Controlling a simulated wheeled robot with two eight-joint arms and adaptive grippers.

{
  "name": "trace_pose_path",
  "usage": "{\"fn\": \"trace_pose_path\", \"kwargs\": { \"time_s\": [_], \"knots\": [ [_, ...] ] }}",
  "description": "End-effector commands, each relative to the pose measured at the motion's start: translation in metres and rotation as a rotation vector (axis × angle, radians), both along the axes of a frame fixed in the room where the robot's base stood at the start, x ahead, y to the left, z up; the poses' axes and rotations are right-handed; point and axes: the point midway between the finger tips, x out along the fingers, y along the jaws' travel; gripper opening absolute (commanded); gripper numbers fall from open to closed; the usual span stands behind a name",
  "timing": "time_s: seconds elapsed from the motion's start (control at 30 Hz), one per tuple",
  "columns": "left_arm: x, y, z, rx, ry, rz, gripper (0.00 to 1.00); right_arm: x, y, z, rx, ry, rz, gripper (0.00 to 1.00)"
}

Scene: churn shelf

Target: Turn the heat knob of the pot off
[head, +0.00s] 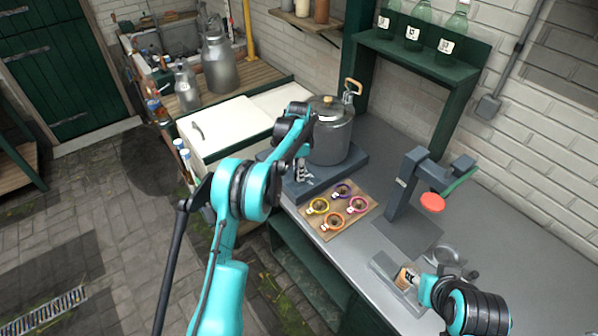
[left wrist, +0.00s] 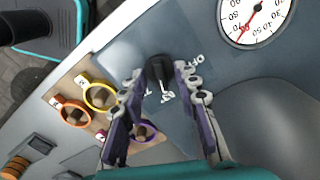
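The pot (head: 328,135) is a large grey lidded vessel on a dark base (head: 322,176) on the counter. In the left wrist view, the black heat knob (left wrist: 160,72) is on the base's sloping blue-grey face. White lettering is around it, with OFF to its upper right. My left gripper (left wrist: 162,76) has one fingertip on each side of the knob, close against it, and looks shut on it. In the head view, my left gripper (head: 303,170) hangs at the base's front face and the knob is hidden. My right gripper (head: 418,284) is beside a small jar (head: 405,277); its fingers are unclear.
A board (head: 322,222) with several coloured rings lies in front of the base. A grey stand with a red disc (head: 433,202) is to the right. A white dial gauge (left wrist: 255,18) is near the knob. A white chest (head: 225,128) stands at left.

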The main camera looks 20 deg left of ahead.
Motion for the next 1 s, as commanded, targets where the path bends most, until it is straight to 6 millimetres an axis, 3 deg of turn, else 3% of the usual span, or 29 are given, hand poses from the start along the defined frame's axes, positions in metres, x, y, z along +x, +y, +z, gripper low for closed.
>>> {"fn": "trace_pose_path", "kwargs": {
  "time_s": [0.2, 0.3, 0.33, 0.73, 1.0],
  "knots": [
    [0.0, 0.0, -0.0001, 0.0, 0.0, 0.0, 0.31, 0.0, 0.0, 0.0003, 0.0, 0.0, 0.0, 0.4],
    [0.0, 0.0, 0.0, 0.0, 0.0, 0.0, 0.05, 0.0, 0.0, 0.0003, 0.0, 0.0, 0.0, 0.4],
    [0.0, 0.0, 0.0001, 0.0, 0.0, 0.0, 0.0, 0.0, 0.0, 0.0003, 0.0, 0.0, 0.0, 0.4],
    [0.0001, 0.0, 0.0002, 0.0, 0.0, 0.026, 0.0, 0.0, 0.0, 0.0001, 0.0, 0.0, 0.0, 0.4],
    [0.0002, 0.0, 0.0002, 0.0, 0.0, 0.168, 0.0, 0.0001, 0.0, -0.0007, 0.0, 0.0, 0.0, 0.4]
  ]
}}
